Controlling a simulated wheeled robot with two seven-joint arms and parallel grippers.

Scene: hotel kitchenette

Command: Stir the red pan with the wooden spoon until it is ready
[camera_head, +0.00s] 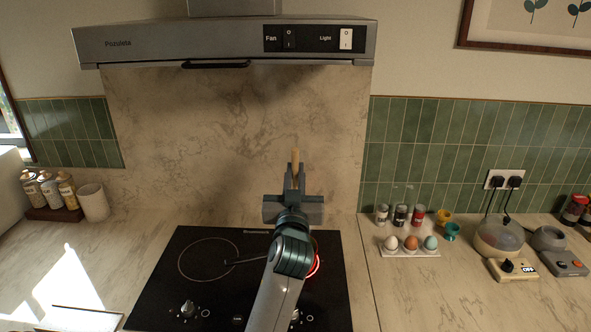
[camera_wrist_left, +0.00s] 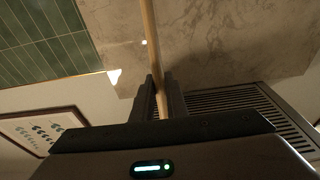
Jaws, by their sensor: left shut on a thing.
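My left gripper (camera_head: 293,190) is raised in front of the stone splashback, above the back part of the black hob. It is shut on the wooden spoon (camera_head: 295,158), whose pale handle sticks up past the fingers. In the left wrist view the spoon's handle (camera_wrist_left: 150,40) runs between the two fingers (camera_wrist_left: 157,98). The spoon's head cannot be made out. No red pan can be made out; a thin dark handle-like piece shows on the hob left of my arm, and my arm hides much of the hob's right side. My right gripper is not in view.
The black hob (camera_head: 170,290) has a glowing red ring (camera_head: 315,264) partly behind my arm. A range hood (camera_head: 220,45) hangs above. An egg tray (camera_head: 410,250), shakers and an egg cooker (camera_head: 498,238) stand at right; bottles (camera_head: 48,190) and a white cup (camera_head: 93,202) at left.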

